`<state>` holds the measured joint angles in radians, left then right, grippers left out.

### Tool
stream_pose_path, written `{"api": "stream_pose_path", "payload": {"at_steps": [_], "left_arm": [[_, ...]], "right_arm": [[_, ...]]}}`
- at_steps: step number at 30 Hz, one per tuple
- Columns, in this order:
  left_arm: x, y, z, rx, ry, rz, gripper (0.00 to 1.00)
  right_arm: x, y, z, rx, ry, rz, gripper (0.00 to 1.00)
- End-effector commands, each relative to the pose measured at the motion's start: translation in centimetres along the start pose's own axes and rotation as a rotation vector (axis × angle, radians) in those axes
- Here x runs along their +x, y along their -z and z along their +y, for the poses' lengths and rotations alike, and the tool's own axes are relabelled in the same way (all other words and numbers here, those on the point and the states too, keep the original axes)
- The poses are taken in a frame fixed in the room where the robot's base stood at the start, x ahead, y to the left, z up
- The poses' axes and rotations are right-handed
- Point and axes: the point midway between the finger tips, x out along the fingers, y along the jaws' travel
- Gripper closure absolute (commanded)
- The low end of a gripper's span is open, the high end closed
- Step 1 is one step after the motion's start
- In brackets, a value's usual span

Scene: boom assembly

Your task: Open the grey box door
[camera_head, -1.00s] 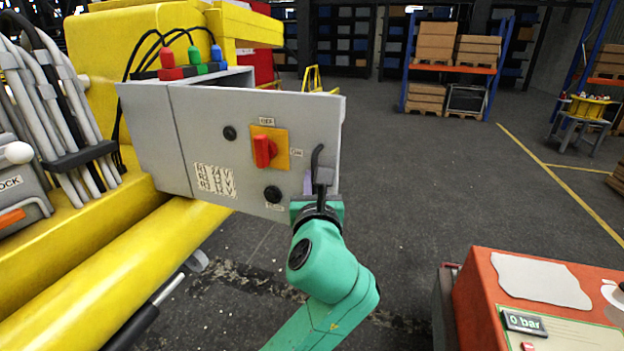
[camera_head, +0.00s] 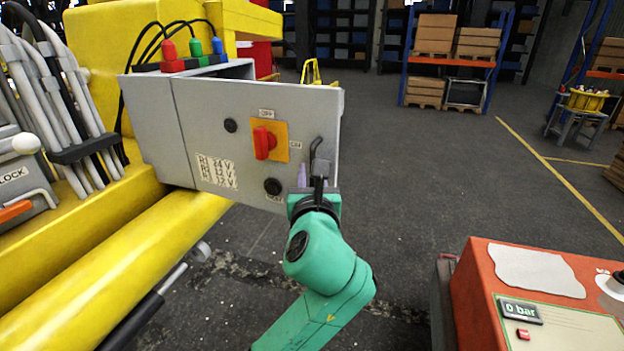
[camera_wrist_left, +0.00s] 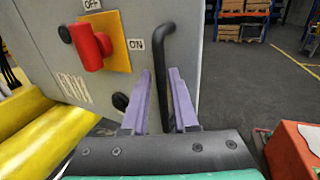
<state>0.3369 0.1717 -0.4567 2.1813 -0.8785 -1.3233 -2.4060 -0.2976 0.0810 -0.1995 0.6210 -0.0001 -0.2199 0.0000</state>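The grey box (camera_head: 150,130) sits on the yellow boom at left. Its front door panel (camera_head: 205,115) carries a red switch (camera_head: 264,143) on an orange plate and a black bar handle (camera_head: 317,158) near its right edge. The panel's right end reaches past the box top; how far it stands ajar is hard to tell. My left gripper (camera_head: 312,190) is at the handle. In the wrist view, the handle (camera_wrist_left: 167,65) runs down between its two purple fingers (camera_wrist_left: 160,100), which stand apart with small gaps beside the bar. My right gripper is out of view.
A red-orange unit (camera_head: 540,290) with a pressure display stands at lower right. Grey levers (camera_head: 60,90) stand at far left. Red, green and blue connectors (camera_head: 193,55) with cables sit on the box. A rack of boxes (camera_head: 445,55) is far back. Floor right of the panel is clear.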

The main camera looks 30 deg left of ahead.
Motion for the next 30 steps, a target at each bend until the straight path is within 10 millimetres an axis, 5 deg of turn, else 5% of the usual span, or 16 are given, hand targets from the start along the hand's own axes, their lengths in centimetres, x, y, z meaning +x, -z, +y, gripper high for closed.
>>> {"api": "stream_pose_path", "payload": {"at_steps": [5, 19, 30], "left_arm": [[-1.9, 0.2, -0.1, -0.001, 0.003, -0.002, 0.73], [-13.1, 0.1, 0.0, -0.004, 0.004, -0.001, 0.73], [-14.5, 0.0, 0.1, -0.001, 0.0, -0.001, 0.73]], "right_arm": [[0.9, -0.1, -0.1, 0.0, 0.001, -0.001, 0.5], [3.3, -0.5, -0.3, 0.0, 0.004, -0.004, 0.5], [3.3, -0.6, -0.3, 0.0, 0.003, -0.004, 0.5]]}}
